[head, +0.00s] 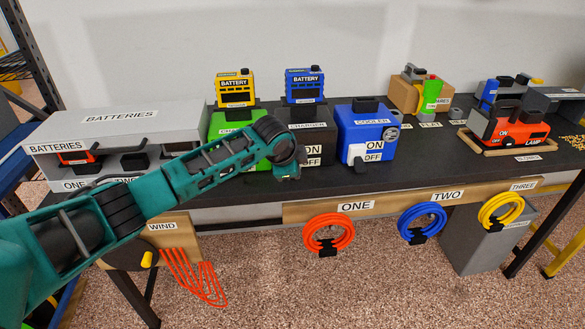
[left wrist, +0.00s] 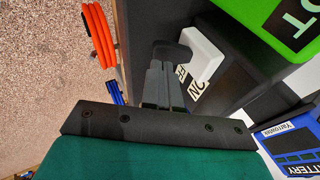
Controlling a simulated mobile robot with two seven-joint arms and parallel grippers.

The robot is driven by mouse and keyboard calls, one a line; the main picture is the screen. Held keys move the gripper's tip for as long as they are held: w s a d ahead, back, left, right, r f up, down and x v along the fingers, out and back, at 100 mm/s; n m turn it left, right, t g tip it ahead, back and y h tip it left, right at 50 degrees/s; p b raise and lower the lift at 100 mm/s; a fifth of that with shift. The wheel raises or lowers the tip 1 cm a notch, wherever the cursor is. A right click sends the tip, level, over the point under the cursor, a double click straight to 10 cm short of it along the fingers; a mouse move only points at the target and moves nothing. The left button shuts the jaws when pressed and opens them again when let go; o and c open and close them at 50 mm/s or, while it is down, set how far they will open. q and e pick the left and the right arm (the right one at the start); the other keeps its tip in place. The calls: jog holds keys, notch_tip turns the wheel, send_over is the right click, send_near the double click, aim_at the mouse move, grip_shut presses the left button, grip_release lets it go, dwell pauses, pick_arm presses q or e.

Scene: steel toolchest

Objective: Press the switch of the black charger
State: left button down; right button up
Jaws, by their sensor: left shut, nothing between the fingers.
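The black charger (head: 318,137) stands on the bench between a green unit and a blue cooler, with a blue battery (head: 305,85) on top. My left gripper (head: 289,174) is in front of the charger. Its fingers (left wrist: 168,58) are shut and empty, with the tips right at the switch's edge. I cannot tell whether they touch it. My right gripper is not in view.
The green charger (head: 226,122) with a yellow battery (head: 234,88) stands left, partly behind my arm. The blue cooler (head: 366,131) with its own white switch is close on the right. The grey batteries cabinet (head: 115,132) is far left. Hose coils hang below the bench's front edge.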

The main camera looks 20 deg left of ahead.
pick_arm(q)
jog(key=shift+w+a+r+p, duration=0.3)
jog(key=shift+w+a+r, duration=0.1)
jog(key=shift+w, duration=0.15)
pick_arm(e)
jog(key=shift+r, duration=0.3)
